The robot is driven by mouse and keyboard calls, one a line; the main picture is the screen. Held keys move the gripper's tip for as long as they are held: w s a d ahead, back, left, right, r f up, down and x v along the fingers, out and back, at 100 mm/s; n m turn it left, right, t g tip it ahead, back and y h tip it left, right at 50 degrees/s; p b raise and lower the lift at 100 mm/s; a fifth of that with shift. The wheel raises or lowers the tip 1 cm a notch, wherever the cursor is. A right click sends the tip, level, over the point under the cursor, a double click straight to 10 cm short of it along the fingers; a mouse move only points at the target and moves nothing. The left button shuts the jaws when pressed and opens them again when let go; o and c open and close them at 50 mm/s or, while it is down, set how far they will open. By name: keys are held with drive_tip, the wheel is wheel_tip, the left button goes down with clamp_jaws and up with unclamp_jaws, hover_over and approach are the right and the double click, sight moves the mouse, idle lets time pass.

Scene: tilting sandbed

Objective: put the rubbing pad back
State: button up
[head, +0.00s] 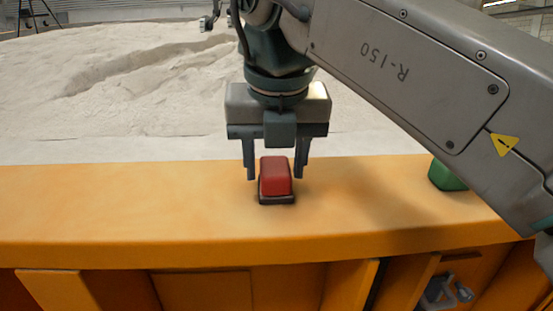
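A red block with a dark base (275,178), which looks like the rubbing pad, sits on the flat top of the orange ledge (150,205). My gripper (274,174) points down over it from behind. Its two dark fingers stand apart, one at each side of the red block, with a visible gap on the left and a small gap on the right. The gripper looks open and empty. How far the fingertips are from the block in depth is hard to tell.
A green object (446,175) stands on the ledge at the right, partly hidden by my arm. Behind the ledge lies a bed of pale sand (120,90) with a groove in it. A metal latch (444,291) is on the front below. The ledge's left part is clear.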

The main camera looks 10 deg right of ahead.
sight(277, 177)
drive_tip(key=shift+o, duration=0.9)
drive_tip(key=shift+r, duration=0.1)
drive_tip(key=shift+r, duration=0.2)
drive_tip(key=p+v, duration=0.1)
drive_tip(key=v, duration=0.6)
drive_tip(key=shift+s+r, duration=0.1)
drive_tip(key=shift+r, duration=0.05)
